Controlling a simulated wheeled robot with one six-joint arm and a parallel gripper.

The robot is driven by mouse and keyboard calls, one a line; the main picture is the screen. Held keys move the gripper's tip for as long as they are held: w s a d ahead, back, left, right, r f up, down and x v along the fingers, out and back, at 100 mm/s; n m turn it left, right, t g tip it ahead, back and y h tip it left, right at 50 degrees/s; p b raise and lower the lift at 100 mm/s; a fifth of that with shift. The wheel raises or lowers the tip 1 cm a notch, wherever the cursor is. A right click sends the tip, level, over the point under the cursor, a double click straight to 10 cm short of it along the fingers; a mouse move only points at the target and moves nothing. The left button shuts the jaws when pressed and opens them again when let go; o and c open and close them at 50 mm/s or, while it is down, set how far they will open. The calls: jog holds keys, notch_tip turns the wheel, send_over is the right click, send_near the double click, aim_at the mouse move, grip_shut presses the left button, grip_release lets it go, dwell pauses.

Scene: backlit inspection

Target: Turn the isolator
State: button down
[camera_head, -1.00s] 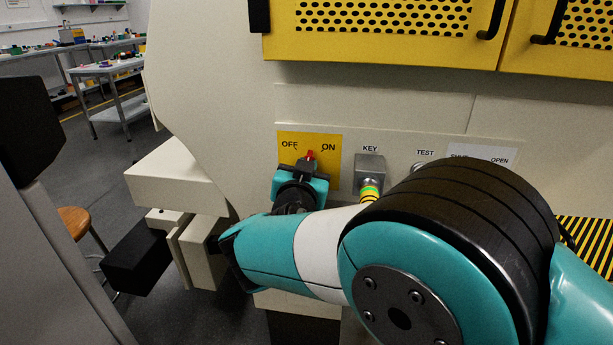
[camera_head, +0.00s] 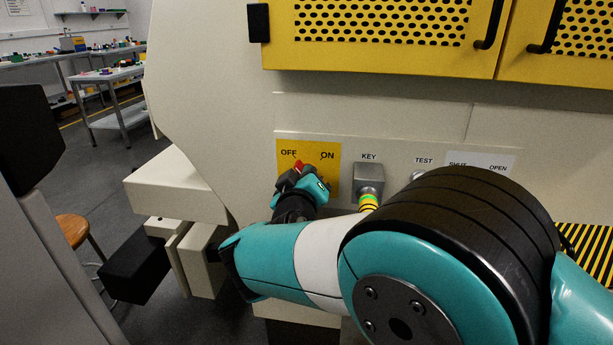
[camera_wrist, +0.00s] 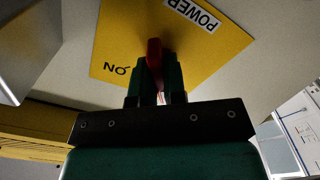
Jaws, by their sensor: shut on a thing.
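The isolator is a red handle (camera_head: 298,165) on a yellow plate (camera_head: 332,171) marked OFF on the left and ON on the right. In the head view the red tip sits between the two marks, nearer OFF. My gripper (camera_head: 294,177) is at the plate, rolled to one side, and hides most of the handle. In the wrist view the red handle (camera_wrist: 155,54) stands between the two fingers of my gripper (camera_wrist: 155,75), which are closed on it. The yellow plate (camera_wrist: 115,50) shows ON and POWER upside down there.
Right of the plate are a grey KEY box (camera_head: 369,177) with a striped collar, a TEST control and a SHUT/OPEN label (camera_head: 480,163), partly behind my arm. A cream block (camera_head: 170,185) juts out at left. Yellow perforated doors (camera_head: 380,50) are above.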

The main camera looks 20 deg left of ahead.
jog(key=shift+n, duration=0.7)
jog(key=c, duration=1.2)
grip_release()
jog(key=shift+s, duration=0.1)
